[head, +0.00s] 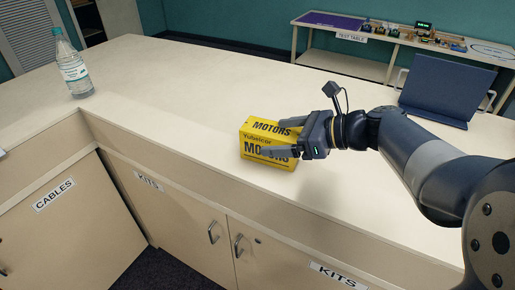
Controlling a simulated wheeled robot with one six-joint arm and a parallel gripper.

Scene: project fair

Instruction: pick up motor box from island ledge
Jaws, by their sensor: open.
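The motor box (258,141) is yellow with black "MOTORS" lettering. It sits on the pale island ledge (190,105), near its front edge. My gripper (272,139) reaches in from the right and is open. Its two fingers point left at the box, one near the top and far side, the other in front of the labelled face. The fingers cover part of the lettering. I cannot tell whether either finger touches the box.
A water bottle (73,68) stands on the counter at the far left. A dark blue bin or screen (446,90) stands behind my arm at the right. Cabinets (180,210) with handles lie below the front edge. A test table (350,37) with small devices is at the back. The ledge left of the box is clear.

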